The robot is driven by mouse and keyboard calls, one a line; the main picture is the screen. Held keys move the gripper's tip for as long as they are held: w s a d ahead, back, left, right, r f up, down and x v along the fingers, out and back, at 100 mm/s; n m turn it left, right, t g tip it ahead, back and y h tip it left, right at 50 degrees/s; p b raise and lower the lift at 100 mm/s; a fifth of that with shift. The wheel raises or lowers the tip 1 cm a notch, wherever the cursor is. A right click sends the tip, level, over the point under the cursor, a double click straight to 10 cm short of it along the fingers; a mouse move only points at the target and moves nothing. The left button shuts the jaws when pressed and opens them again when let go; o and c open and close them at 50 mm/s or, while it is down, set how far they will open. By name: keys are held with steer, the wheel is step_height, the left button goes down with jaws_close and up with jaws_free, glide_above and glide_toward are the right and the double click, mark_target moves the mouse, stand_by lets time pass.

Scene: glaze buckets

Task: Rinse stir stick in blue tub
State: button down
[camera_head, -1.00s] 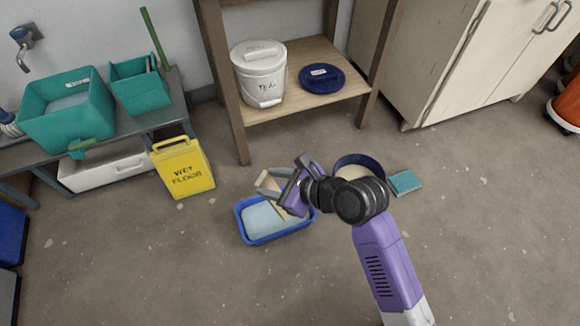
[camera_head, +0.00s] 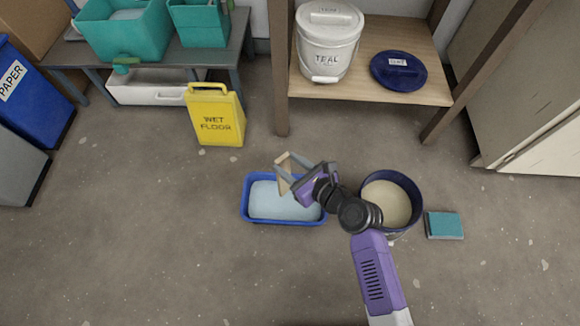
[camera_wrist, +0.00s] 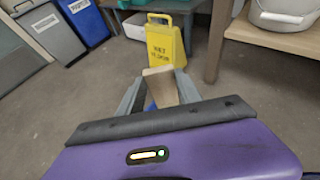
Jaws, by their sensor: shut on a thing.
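The blue tub (camera_head: 243,208) sits on the floor and holds pale bluish water. My gripper (camera_head: 284,171) is over the right part of the tub. It is shut on the stir stick (camera_head: 285,178), a flat light-wood piece. In the wrist view the stick (camera_wrist: 161,86) stands between the two grey fingers, with its top end toward the yellow sign. The stick's lower end is hidden in the wrist view, and I cannot tell whether it touches the water. Only a sliver of blue shows beside the stick there.
A dark blue-rimmed bucket (camera_head: 419,220) with beige contents stands right of the tub, beside a teal sponge-like block (camera_head: 444,225). A yellow wet-floor sign (camera_head: 215,116) stands behind left. A wooden shelf (camera_head: 352,88) holds a white TEAL bucket (camera_head: 328,45) and a blue lid (camera_head: 398,71). Front floor is clear.

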mark_target(285, 169)
steer(key=shift+f, duration=0.2)
step_height(285, 169, down, 4)
steer(key=b, duration=0.5)
step_height(285, 169, down, 9)
steer(key=b, duration=0.5)
steer(key=shift+r, duration=0.1)
stand_by(0.6)
